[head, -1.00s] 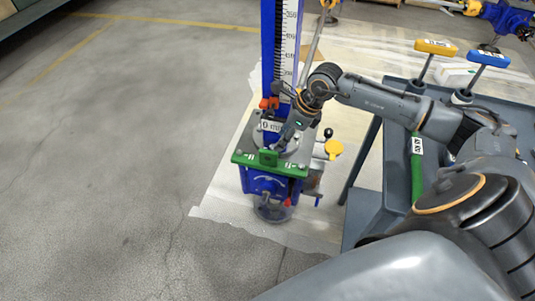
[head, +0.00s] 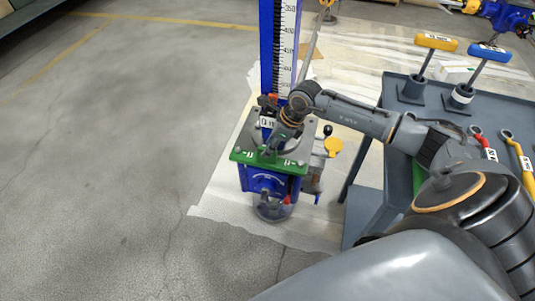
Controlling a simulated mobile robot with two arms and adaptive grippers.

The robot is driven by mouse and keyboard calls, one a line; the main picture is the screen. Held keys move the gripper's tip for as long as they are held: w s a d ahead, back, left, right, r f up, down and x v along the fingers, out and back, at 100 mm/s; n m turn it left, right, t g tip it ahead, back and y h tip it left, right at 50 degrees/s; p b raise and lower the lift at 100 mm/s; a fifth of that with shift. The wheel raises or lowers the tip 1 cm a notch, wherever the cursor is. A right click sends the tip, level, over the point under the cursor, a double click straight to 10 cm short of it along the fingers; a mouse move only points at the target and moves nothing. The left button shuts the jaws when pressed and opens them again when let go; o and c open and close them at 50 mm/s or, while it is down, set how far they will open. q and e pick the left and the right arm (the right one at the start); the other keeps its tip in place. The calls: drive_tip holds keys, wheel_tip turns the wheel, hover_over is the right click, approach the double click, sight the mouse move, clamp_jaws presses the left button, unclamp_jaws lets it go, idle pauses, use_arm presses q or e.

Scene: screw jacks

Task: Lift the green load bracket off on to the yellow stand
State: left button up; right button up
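The green load bracket (head: 240,157) sits across the top of a blue screw jack (head: 262,181), below a tall blue column with a white scale (head: 289,50). My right gripper (head: 270,152) reaches down to the middle of the bracket, where it covers the upright green tab. The fingers are small and dark here, so I cannot tell whether they are closed on the tab. The bracket looks level on the jack. My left gripper is not in view. I cannot make out a yellow stand.
A grey bench (head: 372,202) at the right holds a yellow-handled tool (head: 436,42), a blue-handled tool (head: 488,53) and wrenches (head: 519,157). A yellow round knob (head: 334,145) sticks out beside the jack. The floor at the left is clear.

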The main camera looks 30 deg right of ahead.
clamp_jaws()
drive_tip(key=shift+w+r, duration=0.1)
drive_tip(key=shift+r, duration=0.05)
drive_tip(key=shift+r, duration=0.1)
